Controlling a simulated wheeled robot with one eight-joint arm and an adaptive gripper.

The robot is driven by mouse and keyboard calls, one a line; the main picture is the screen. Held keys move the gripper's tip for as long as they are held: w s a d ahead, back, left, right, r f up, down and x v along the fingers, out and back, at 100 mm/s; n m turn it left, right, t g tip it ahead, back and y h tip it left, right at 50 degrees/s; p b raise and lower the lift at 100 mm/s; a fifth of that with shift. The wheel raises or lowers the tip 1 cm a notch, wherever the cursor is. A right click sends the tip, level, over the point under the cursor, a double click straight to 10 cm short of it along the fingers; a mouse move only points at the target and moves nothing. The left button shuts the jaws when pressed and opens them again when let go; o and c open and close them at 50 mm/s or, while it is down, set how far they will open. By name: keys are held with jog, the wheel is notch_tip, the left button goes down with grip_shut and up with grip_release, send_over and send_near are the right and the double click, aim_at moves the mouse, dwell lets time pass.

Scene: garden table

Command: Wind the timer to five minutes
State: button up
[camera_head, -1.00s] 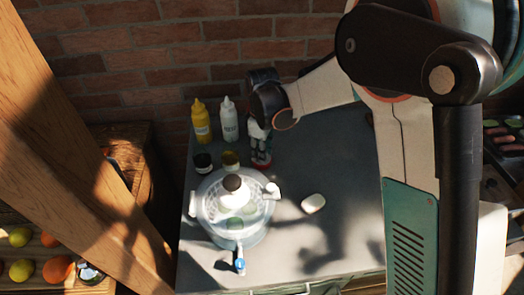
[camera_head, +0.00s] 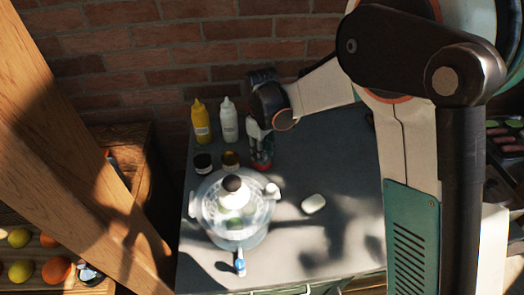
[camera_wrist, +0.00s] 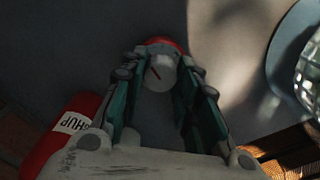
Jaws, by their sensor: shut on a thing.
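The timer (camera_wrist: 165,43) shows in the wrist view as a red round body with a pale grey dial knob (camera_wrist: 161,80) in front. A thin red pointer line lies slanted on the knob. My gripper (camera_wrist: 158,70) has its two green-sided fingers on either side of the knob, shut on it. In the head view my gripper (camera_head: 261,153) points down at the table behind the glass-lidded bowl. Red shows around its fingers there, and the timer is largely hidden. I cannot read the dial's minute marks.
A red ketchup bottle (camera_wrist: 72,132) stands close beside my gripper. Yellow (camera_head: 201,122) and white (camera_head: 229,120) bottles and two small jars stand to the left. The glass-lidded bowl (camera_head: 235,215) is in front. A white oval object (camera_head: 314,203) lies to the right; nearby table is clear.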

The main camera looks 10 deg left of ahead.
jog(key=o, duration=1.1)
notch_tip(320, 180, up, 12)
